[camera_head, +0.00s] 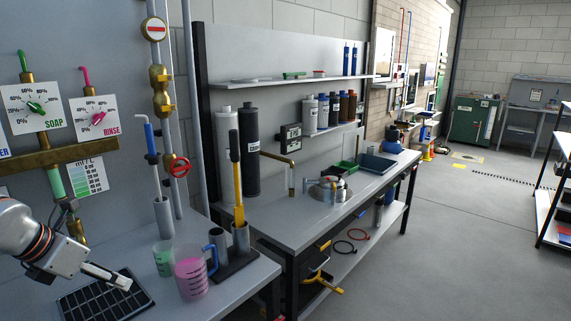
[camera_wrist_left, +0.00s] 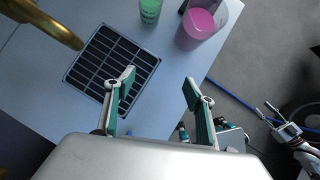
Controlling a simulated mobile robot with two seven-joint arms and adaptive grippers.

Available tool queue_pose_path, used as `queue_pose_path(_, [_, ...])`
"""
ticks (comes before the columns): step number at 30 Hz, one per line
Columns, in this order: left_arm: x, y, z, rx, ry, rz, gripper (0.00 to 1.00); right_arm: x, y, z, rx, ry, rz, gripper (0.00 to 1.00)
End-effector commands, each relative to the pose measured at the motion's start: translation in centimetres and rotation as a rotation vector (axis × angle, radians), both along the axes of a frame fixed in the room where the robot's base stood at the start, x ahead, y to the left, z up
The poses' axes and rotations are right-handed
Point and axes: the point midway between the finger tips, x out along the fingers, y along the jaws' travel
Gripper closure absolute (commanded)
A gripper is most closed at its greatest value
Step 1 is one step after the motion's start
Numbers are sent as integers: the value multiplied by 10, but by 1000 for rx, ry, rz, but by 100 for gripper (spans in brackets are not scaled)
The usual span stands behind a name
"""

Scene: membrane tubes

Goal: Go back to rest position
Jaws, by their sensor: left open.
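My left gripper (camera_head: 122,281) comes in from the left in the head view, above the near counter and by the black drain grate (camera_head: 105,297). In the left wrist view its two fingers (camera_wrist_left: 160,84) are spread apart with nothing between them, and the grate (camera_wrist_left: 112,62) lies below and to the left. What looks like my right arm shows small at the right edge of the left wrist view, with its gripper (camera_wrist_left: 268,112) too small to read. The right gripper does not show in the head view.
A pitcher with pink liquid (camera_head: 190,273) and a green cup (camera_head: 163,258) stand right of the grate. Beside them is a dark holder (camera_head: 237,262) with a yellow-handled tool. Brass pipes and SOAP and RINSE dials (camera_head: 95,117) are on the wall. Open floor (camera_head: 440,240) lies right.

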Motion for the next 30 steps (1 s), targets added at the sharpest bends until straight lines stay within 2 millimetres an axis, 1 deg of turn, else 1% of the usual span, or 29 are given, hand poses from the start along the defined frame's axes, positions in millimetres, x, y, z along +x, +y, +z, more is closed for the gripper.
queue_pose_path(1, [-1,-4,-3,-10,4,-7,46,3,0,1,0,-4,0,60])
queue_pose_path(3, [-6,-39,-21,-105,37,-66,46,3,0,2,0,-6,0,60])
queue_pose_path(5, [-12,-66,-31,-183,59,-106,46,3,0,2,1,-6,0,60])
queue_pose_path(6, [-16,-84,-37,-243,73,-131,46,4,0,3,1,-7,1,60])
queue_pose_path(8, [-24,-114,-46,-341,99,-166,46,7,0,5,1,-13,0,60])
queue_pose_path(9, [-30,-136,-50,-418,117,-188,46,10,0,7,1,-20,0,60])
queue_pose_path(10, [-35,-153,-53,-483,130,-202,46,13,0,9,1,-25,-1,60])
queue_pose_path(11, [-41,-170,-55,-556,147,-213,46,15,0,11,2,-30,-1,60])
queue_pose_path(12, [-49,-195,-56,-666,168,-221,46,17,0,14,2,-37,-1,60])
queue_pose_path(14, [-59,-228,-53,-844,200,-214,46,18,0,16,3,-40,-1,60])
queue_pose_path(15, [-64,-246,-49,-966,219,-196,46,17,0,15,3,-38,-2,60])
queue_pose_path(17, [-68,-267,-42,-1147,245,-147,46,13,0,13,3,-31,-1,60])
queue_pose_path(18, [-68,-275,-38,-1264,261,-98,46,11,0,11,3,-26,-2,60])
queue_pose_path(20, [-64,-283,-34,-1436,284,-3,46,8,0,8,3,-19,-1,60])
queue_pose_path(21, [-61,-284,-34,-1546,299,75,46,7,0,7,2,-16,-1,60])
queue_pose_path(23, [-53,-279,-40,-1699,319,212,46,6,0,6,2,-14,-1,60])
queue_pose_path(24, [-48,-273,-48,-1792,331,317,46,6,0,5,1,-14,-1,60])
queue_pose_path(26, [-41,-261,-66,-1910,348,487,46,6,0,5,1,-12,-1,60])
queue_pose_path(29, [-39,-238,-112,-2062,380,800,46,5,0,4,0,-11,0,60])
queue_pose_path(30, [-42,-228,-136,-2108,395,941,46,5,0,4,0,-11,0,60])
